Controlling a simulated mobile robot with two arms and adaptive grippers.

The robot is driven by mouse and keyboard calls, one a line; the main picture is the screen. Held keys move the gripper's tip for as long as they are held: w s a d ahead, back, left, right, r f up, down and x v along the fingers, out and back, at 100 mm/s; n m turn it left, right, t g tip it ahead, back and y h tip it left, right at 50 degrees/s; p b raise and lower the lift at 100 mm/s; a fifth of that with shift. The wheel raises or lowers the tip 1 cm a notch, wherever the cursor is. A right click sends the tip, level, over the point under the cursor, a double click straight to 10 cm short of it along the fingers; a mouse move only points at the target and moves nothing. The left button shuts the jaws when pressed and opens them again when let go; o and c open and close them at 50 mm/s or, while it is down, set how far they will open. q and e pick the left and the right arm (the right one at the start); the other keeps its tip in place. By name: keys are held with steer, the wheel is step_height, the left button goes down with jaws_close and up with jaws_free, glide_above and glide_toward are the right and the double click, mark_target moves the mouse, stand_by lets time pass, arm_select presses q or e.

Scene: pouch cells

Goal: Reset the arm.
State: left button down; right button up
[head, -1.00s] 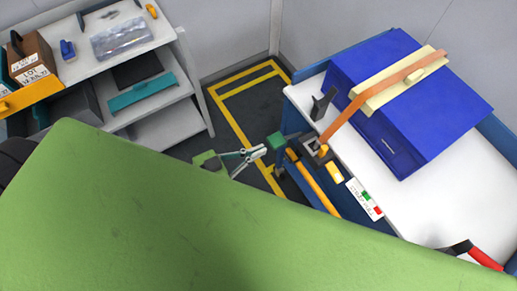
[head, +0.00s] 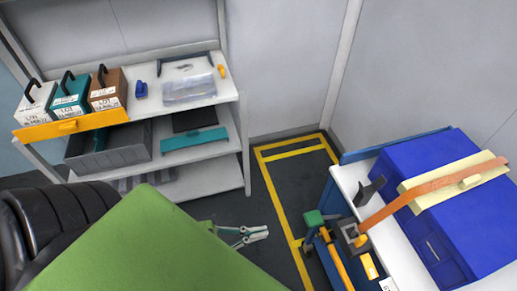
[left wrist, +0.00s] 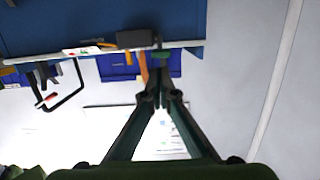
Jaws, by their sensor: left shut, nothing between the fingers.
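My left gripper (head: 262,234) shows in the head view just beyond a large green part of my own arm, above the dark floor. Its fingers are together and empty. It is left of the blue cart and apart from it. In the left wrist view the gripper (left wrist: 160,97) has its two fingers meeting at the tips with nothing between them. My right gripper is in neither view.
A blue box (head: 440,215) with a strap sits on the white-topped cart (head: 350,178) at right. A shelf rack (head: 215,182) at left holds labelled boxes (head: 71,95) and a clear bag (head: 188,88). Yellow-taped floor (head: 265,190) lies between.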

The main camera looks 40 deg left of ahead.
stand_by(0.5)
arm_select(q)
steer(key=s+a+f+n+g+y, duration=0.2)
steer(key=a+f+y, duration=0.3)
steer(key=f, duration=1)
steer(key=s+a+f+n+g+y, duration=0.1)
steer(key=s+a+f+g+y, duration=0.15)
steer(key=a+f, duration=0.85)
steer(key=s+d+f+n+g+y, duration=0.1)
steer(key=s+d+f+g, duration=0.2)
steer(key=s+d+f, duration=0.3)
steer(key=s+d+f+n+g+y, duration=0.1)
steer(key=s+d+f+g, duration=0.3)
steer(key=s+f, duration=0.8)
steer(key=shift+d+f, duration=0.4)
steer(key=shift+d, duration=0.45)
